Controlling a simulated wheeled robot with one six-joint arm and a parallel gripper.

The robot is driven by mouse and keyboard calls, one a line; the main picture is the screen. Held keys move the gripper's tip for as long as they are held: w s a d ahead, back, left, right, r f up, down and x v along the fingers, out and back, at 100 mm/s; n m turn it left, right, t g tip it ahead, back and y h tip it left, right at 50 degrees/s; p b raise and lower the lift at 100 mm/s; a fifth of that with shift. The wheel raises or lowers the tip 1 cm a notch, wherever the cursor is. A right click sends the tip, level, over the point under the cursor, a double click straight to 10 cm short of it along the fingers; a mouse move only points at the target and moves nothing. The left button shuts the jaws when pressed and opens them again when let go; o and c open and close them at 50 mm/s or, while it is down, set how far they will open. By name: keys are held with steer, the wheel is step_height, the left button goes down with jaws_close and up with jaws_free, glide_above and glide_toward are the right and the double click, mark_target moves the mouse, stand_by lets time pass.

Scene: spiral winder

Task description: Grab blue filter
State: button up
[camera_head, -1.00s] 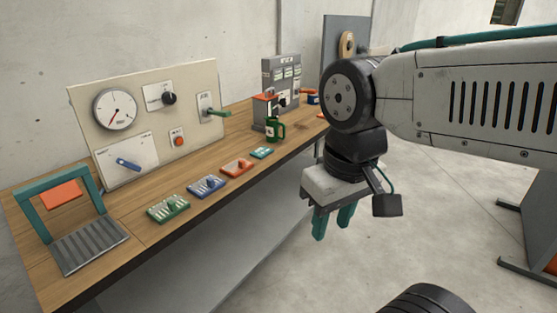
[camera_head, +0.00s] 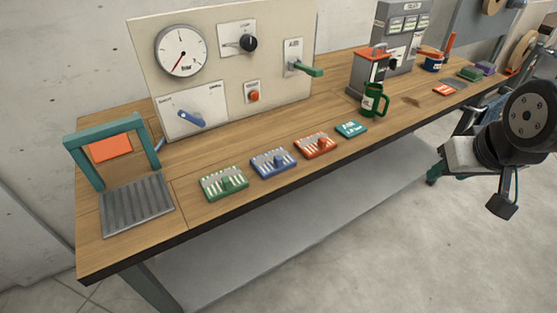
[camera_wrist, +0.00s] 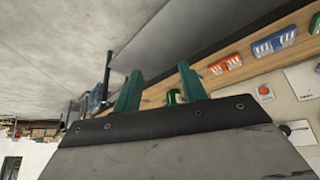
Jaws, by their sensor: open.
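The blue filter (camera_head: 273,163) is a flat blue block with pale ribs and a small knob. It lies on the wooden workbench (camera_head: 225,141) in a row, between a green block (camera_head: 224,184) and an orange block (camera_head: 316,145). My gripper (camera_head: 438,172) is at the right in the head view, off the bench's front edge and well apart from the blue filter. In the wrist view its two teal fingers (camera_wrist: 160,75) stand apart with nothing held between them.
A teal block (camera_head: 351,129) and a green mug (camera_head: 374,100) are right of the row. An upright panel (camera_head: 215,70) with a gauge and a green lever (camera_head: 309,70) stands behind. A teal frame (camera_head: 69,153) is at left. Floor in front is clear.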

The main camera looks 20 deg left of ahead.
steer(key=w+a+f+n+t+y, duration=0.2)
steer(key=w+a+f, duration=0.3)
steer(key=a, duration=0.4)
steer(key=n+t+y, duration=0.1)
steer(key=n+y, duration=0.4)
steer(key=y, duration=0.2)
glide_toward(281, 161)
steer(key=w+a+f, duration=0.1)
steer(key=a+f, duration=0.1)
steer(key=a, duration=0.1)
steer(key=x, duration=0.5)
steer(key=w+x, duration=0.1)
steer(key=x, duration=0.1)
steer(key=shift+w+r, duration=0.1)
steer(key=shift+r, duration=0.05)
steer(key=shift+d, duration=0.1)
steer(key=shift+c, duration=0.3)
steer(key=shift+t, duration=0.3)
jaws_close()
